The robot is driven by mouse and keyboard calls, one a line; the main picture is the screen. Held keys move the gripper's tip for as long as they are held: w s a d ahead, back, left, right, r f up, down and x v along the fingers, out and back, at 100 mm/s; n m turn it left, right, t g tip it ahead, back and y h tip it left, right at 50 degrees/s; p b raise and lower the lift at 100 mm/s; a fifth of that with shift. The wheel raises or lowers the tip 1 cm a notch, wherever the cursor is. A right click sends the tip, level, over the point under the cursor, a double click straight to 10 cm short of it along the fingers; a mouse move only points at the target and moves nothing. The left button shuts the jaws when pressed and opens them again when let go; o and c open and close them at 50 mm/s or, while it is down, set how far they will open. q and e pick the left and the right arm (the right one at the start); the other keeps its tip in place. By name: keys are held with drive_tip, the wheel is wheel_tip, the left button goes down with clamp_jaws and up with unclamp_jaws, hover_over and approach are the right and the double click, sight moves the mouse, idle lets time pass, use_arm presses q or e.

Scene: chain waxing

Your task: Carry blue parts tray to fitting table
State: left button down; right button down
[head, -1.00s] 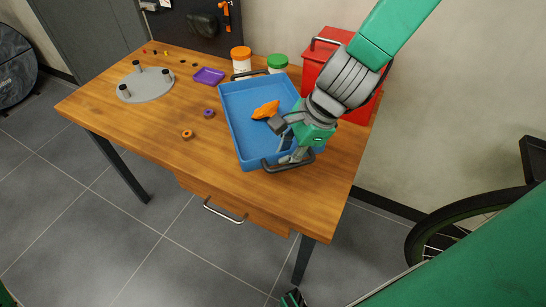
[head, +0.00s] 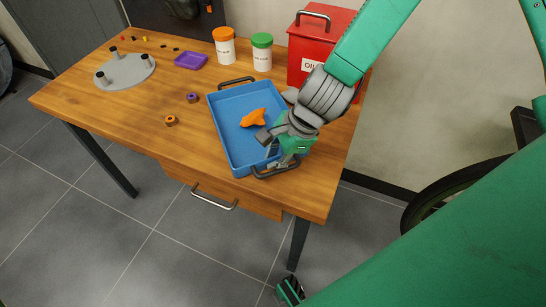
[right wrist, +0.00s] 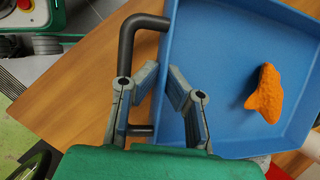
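The blue parts tray (head: 222,138) sits on the wooden table, its near end close to the front edge. An orange part (head: 254,117) lies inside it and also shows in the right wrist view (right wrist: 266,94). My right gripper (head: 272,158) is at the tray's near end, by the dark handle (head: 262,175). In the right wrist view its fingertips (right wrist: 163,68) converge on the tray's end wall, one inside the tray and one on the handle side. The handle (right wrist: 126,50) is partly hidden behind a finger.
An orange-lidded jar (head: 225,48), a green-lidded jar (head: 262,55) and a red box (head: 310,42) stand behind the tray. A purple dish (head: 191,60), a grey disc with posts (head: 125,72) and small rings (head: 171,120) lie left. A wheel (head: 432,190) stands at right.

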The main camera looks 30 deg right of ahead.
drive_tip(key=c, duration=1.7)
unclamp_jaws()
drive_tip(key=p+v, duration=0.4)
drive_tip(key=v, duration=0.8)
drive_tip(key=shift+r+p, duration=0.1)
drive_tip(key=shift+p, duration=0.25)
drive_tip(key=shift+s, duration=0.1)
